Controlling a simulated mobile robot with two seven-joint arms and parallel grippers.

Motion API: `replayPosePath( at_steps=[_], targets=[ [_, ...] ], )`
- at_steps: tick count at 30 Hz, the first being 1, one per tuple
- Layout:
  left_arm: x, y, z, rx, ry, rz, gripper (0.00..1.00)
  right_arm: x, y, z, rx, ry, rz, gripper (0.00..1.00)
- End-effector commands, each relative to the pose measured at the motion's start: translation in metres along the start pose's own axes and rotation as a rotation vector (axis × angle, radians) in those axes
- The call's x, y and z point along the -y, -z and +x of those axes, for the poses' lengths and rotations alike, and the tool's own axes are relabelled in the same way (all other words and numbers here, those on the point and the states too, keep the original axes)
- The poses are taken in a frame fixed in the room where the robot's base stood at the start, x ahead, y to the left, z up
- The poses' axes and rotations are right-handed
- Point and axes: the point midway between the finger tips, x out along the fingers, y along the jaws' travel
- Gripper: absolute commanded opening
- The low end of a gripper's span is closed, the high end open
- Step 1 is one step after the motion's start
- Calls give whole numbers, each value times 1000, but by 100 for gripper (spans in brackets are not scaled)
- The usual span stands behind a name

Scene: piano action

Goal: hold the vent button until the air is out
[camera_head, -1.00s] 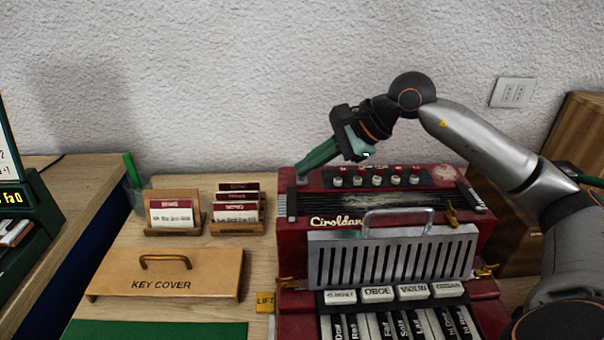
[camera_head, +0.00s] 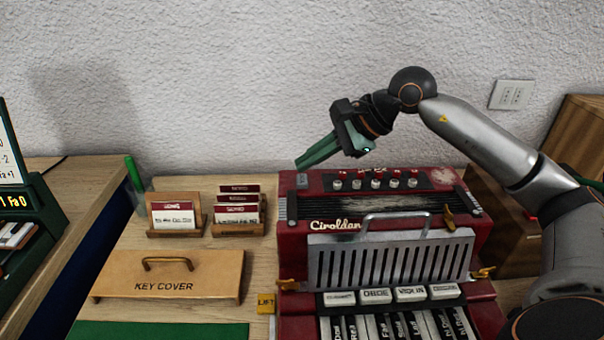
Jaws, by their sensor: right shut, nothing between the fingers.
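The red accordion (camera_head: 290,246) stands on the table at the right of the middle in the head view. A small grey button (camera_head: 302,181), which looks like the vent button, sits on its top left corner. My right gripper (camera_head: 300,163) is shut and empty, with its green fingers pointing down and left. The fingertips are just above the grey button, with a small gap between them in the picture. I cannot tell from this view whether air is still inside. My left gripper is not in view.
A metal grille with a handle (camera_head: 397,218) covers the accordion's front above the keys. A wooden key cover (camera_head: 165,275) lies to the left, behind a green mat (camera_head: 160,332). Card holders (camera_head: 236,229) and a green pen (camera_head: 134,172) stand behind it.

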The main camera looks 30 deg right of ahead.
Motion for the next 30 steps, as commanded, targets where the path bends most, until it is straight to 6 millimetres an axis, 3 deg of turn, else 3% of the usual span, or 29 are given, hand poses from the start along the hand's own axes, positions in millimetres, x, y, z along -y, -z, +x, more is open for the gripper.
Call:
replayPosePath(
  at_steps=[8, 23, 30],
  targets=[
    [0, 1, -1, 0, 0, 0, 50, 1, -1, -1, 1, 1, 0, 0],
    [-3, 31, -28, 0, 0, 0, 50, 25, -25, -34, 1, 1, 0, 0],
    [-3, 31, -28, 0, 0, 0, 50, 25, -25, -34, 1, 0, 0, 0]
  ],
)
